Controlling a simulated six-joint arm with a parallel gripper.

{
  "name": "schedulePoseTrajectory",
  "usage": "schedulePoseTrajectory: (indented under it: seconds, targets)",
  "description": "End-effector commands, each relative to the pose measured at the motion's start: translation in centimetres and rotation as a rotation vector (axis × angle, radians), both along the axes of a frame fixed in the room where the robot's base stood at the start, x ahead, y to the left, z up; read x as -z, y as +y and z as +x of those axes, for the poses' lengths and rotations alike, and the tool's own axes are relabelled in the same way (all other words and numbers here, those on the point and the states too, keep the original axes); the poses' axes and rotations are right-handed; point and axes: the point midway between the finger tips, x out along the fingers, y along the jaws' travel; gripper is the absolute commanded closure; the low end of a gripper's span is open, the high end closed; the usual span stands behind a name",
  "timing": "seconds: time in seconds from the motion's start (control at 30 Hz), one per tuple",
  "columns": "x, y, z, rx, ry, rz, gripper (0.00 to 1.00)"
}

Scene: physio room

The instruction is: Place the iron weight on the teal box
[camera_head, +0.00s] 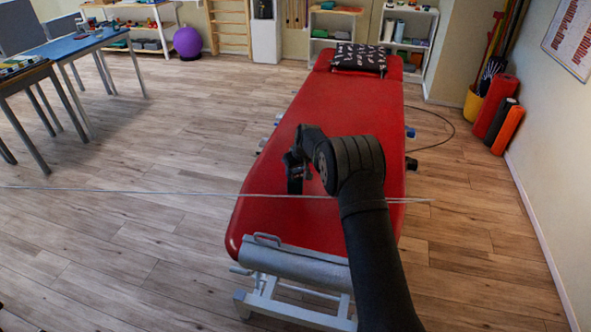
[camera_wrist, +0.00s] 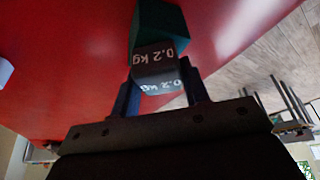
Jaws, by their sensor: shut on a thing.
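The iron weight (camera_wrist: 155,64) is a small dark block marked "0.2 kg" in white, seen in the wrist view. My gripper (camera_wrist: 162,88) is shut on it, one finger on each side. The teal box (camera_wrist: 158,24) shows just beyond the weight, over the red surface. The weight covers part of the box, and I cannot tell whether the two touch. In the head view my gripper (camera_head: 296,172) is over the red treatment table (camera_head: 330,105). The weight and box cannot be made out there.
A patterned pillow (camera_head: 358,57) lies at the table's far end. Blue-topped tables (camera_head: 70,46) stand at the left. Rolled mats (camera_head: 496,108) lean by the right wall. A thin pale line crosses the head view. Much of the red surface is clear.

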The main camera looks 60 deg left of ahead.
Motion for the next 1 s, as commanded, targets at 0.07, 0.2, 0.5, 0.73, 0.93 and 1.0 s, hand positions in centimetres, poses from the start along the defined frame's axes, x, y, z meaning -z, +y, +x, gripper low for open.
schedulePoseTrajectory:
  seconds: [0.07,0.2,0.5,0.73,0.93,1.0]
  targets:
    - [0.0,0.0,0.0,0.0,0.0,0.0,0.86]
    - [0.3,0.0,0.0,0.0,0.0,0.0,0.51]
    - [0.3,0.0,0.0,0.0,0.0,0.0,0.37]
    - [-1.0,-0.4,0.0,0.0,0.0,0.0,0.37]
    - [-4.3,-1.6,0.0,0.001,-0.001,0.002,0.37]
    - [-5.6,-2.2,0.0,0.0,-0.001,0.003,0.37]
